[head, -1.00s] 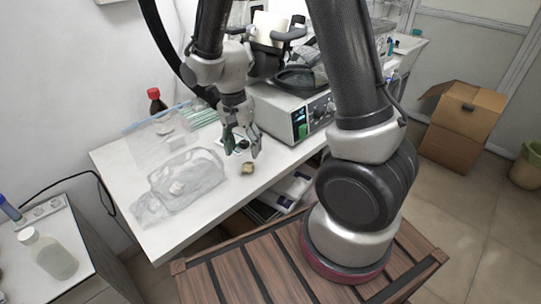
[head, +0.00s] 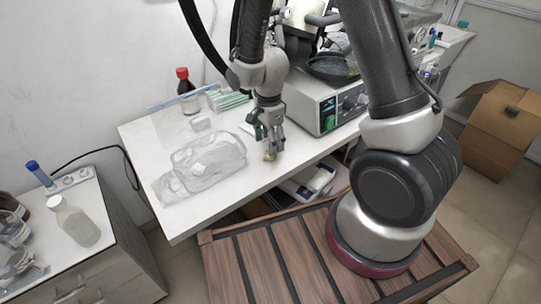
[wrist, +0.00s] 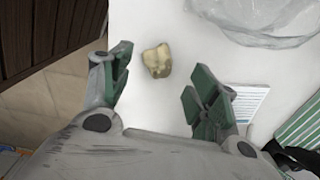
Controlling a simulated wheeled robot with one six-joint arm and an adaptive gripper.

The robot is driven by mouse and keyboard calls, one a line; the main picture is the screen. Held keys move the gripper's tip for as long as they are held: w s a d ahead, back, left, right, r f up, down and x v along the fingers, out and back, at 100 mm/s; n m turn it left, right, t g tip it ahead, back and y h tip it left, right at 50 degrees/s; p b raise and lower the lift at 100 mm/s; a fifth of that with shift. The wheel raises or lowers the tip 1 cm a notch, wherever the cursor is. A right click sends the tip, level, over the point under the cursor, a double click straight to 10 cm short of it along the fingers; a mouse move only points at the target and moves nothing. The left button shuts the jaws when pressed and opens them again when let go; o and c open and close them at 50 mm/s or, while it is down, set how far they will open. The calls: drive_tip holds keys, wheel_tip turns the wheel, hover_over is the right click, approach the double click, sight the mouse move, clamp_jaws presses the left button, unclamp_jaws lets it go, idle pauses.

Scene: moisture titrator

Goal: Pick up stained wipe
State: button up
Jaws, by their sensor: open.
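The stained wipe (wrist: 158,61) is a small crumpled piece, cream with yellow-brown stains. It lies on the white table (wrist: 140,30) near its edge. In the head view the wipe (head: 270,155) shows just below my gripper's fingertips, partly hidden by them. My gripper (head: 268,138) points down over the table. In the wrist view my gripper (wrist: 160,88) is open, with a green-padded finger on either side and nothing between them. The wipe lies a little beyond the fingertips, between their lines and nearer the left finger. I cannot tell the height of the fingertips above the table.
A clear plastic bag (head: 215,160) lies left of the wipe. A red-capped bottle (head: 187,92) and green-striped slides or strips (head: 228,100) stand behind. The titrator (head: 325,105) is at the right. A small printed card (wrist: 247,101) lies beside the right finger.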

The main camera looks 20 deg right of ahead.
drive_tip(key=f, duration=0.5)
drive_tip(key=shift+d+f, duration=0.1)
drive_tip(key=shift+d, duration=0.1)
drive_tip(key=c, duration=0.7)
